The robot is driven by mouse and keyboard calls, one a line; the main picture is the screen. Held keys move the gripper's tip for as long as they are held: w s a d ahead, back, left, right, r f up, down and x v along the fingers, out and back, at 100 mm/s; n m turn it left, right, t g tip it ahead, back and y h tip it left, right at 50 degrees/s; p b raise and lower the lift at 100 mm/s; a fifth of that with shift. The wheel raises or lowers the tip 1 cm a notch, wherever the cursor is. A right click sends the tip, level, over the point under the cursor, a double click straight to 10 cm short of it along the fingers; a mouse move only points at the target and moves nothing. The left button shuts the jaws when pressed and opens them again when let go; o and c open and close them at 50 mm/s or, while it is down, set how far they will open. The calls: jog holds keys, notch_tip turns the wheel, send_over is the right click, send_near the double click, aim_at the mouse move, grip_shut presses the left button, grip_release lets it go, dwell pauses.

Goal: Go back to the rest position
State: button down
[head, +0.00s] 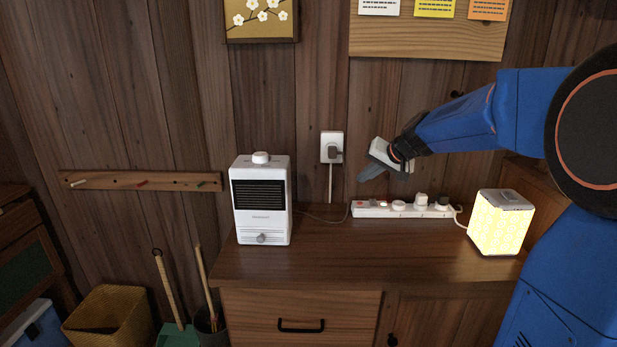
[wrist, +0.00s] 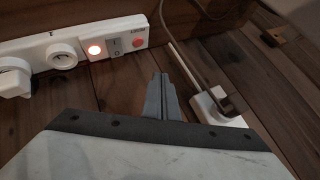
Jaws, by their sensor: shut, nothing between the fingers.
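My gripper (head: 374,172) is above the wooden cabinet top in the head view, in front of the wall and to the right of the wall outlet. In the wrist view my gripper's fingers (wrist: 162,98) are together with nothing between them. A white power strip (head: 404,209) lies on the cabinet top below and to the right of the gripper. The gripper appears apart from the strip.
A white heater-like box (head: 261,200) stands left on the cabinet top (head: 330,262). A glowing patterned lamp (head: 499,224) stands right. A wall outlet (head: 332,147) holds a dark plug, its cord running down. A basket (head: 112,315) and a broom are on the floor at left.

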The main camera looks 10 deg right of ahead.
jog(key=s+a+f+n+g+h, duration=0.1)
jog(key=s+a+f+n+g, duration=0.15)
jog(key=s, duration=1.35)
jog(key=s+a+f+n+g+h, duration=0.1)
jog(key=s+a+f, duration=0.15)
jog(key=s, duration=1.35)
jog(key=s+d+f+h, duration=0.1)
jog(key=s+f, duration=0.4)
jog(key=s, duration=0.5)
jog(key=shift+s+d+h, duration=0.2)
jog(key=shift+d+h, duration=0.2)
jog(key=shift+d, duration=0.15)
jog(key=shift+n, duration=0.25)
